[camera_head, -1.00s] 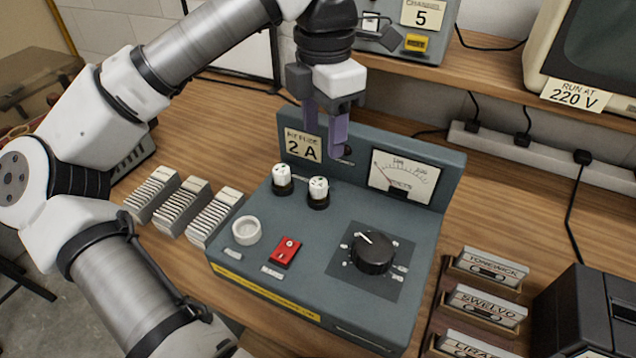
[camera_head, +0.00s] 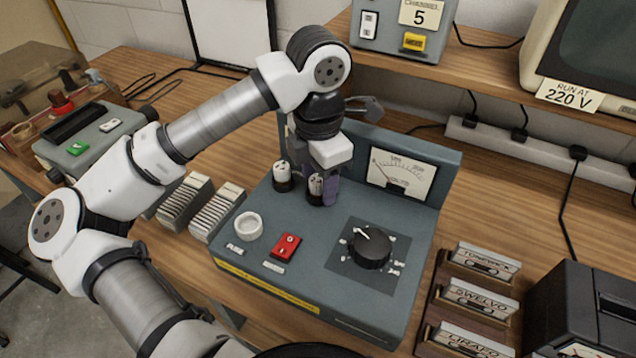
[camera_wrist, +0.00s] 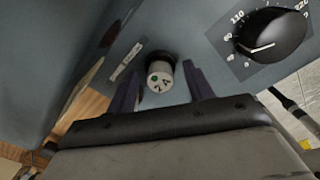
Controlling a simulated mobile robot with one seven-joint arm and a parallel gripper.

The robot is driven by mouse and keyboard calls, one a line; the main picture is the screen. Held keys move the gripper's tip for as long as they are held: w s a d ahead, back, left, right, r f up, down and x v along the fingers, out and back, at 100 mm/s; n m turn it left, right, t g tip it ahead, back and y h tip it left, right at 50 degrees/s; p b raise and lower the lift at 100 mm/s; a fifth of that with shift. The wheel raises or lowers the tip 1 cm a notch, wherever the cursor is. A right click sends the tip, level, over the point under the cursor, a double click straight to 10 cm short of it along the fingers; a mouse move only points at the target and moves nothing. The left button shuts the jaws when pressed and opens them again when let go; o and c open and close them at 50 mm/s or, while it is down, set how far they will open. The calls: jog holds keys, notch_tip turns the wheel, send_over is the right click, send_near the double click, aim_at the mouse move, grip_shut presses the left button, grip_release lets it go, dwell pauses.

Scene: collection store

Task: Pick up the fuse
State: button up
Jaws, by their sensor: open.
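Two white fuses with dark bases stand upright on the blue-grey panel box (camera_head: 300,245). The left fuse (camera_head: 282,173) is clear of my gripper. My gripper (camera_head: 323,190) points down at the right fuse (camera_head: 315,185). In the wrist view the right fuse (camera_wrist: 160,77) shows "2 A" and a green dot on its top. My open fingers (camera_wrist: 161,88) stand on either side of it, with a visible gap at each side.
A white round socket (camera_head: 249,226), a red switch (camera_head: 286,245) and a black dial (camera_head: 370,250) are on the box top. The meter (camera_head: 401,180) stands behind on the upright panel. Card racks (camera_head: 217,212) are at left, cassettes (camera_head: 480,300) at right.

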jog(key=c, duration=1.1)
jog(key=shift+o, duration=0.2)
jog(key=shift+r, duration=0.1)
